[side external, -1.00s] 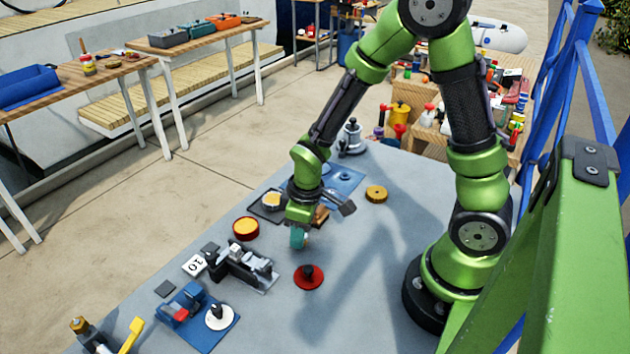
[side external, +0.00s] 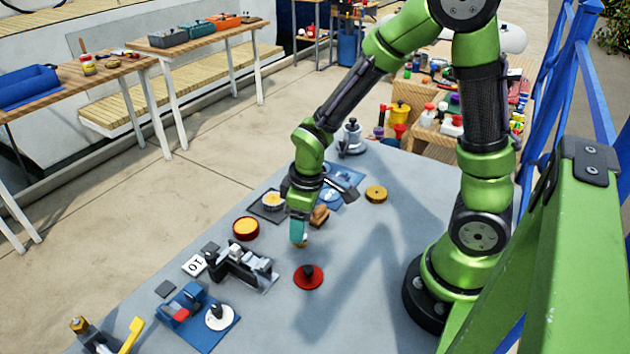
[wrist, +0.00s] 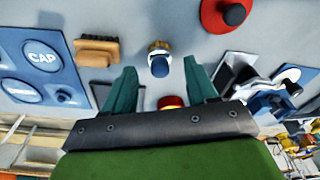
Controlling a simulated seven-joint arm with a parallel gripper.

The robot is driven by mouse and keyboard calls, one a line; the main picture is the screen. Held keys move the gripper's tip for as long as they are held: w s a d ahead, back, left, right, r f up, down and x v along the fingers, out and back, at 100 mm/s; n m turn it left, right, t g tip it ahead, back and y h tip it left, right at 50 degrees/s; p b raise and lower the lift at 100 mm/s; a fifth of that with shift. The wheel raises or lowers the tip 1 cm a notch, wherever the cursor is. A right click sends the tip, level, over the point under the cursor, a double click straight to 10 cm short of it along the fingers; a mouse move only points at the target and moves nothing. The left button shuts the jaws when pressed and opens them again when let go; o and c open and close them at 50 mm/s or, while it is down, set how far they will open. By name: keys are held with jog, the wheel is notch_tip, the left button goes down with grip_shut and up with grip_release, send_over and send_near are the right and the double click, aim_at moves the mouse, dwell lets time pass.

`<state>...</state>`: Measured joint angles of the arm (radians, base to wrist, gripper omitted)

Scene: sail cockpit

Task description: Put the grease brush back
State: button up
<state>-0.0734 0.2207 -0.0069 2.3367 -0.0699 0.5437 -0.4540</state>
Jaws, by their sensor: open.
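A small upright piece with a dark blue rounded top and a brass and silver collar (wrist: 159,60) stands on the grey bench; its brass part shows in the side view (side external: 303,243). A wooden block with dark bristles (wrist: 97,50) lies left of it, also in the side view (side external: 319,215). I cannot tell for certain which one is the grease brush. My gripper (wrist: 160,72) is open and empty, its teal fingers pointing down on either side of the blue-topped piece in the wrist view. In the side view my gripper (side external: 299,238) is just above it; contact is unclear.
A red disc with a dark knob (side external: 308,276) lies nearby toward the front. A red-rimmed yellow tin (side external: 246,228), a black and silver fixture (side external: 242,265) and a blue mat (side external: 347,177) are around. The bench right of the disc is clear.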

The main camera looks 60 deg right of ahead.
jog(key=s+r+m+t, duration=0.3)
jog(key=r+m, duration=0.1)
jog(key=r, duration=0.6)
jog(key=s+r+m+t+y, duration=0.1)
jog(key=s+r+m+t, duration=0.1)
jog(key=r, duration=0.8)
jog(key=s+m, duration=0.1)
jog(key=s, duration=0.1)
jog(key=shift+s+a+r+m+t+y, duration=0.2)
jog(key=shift+s+a+m+t+y, duration=0.1)
jog(key=shift+m+t, duration=0.1)
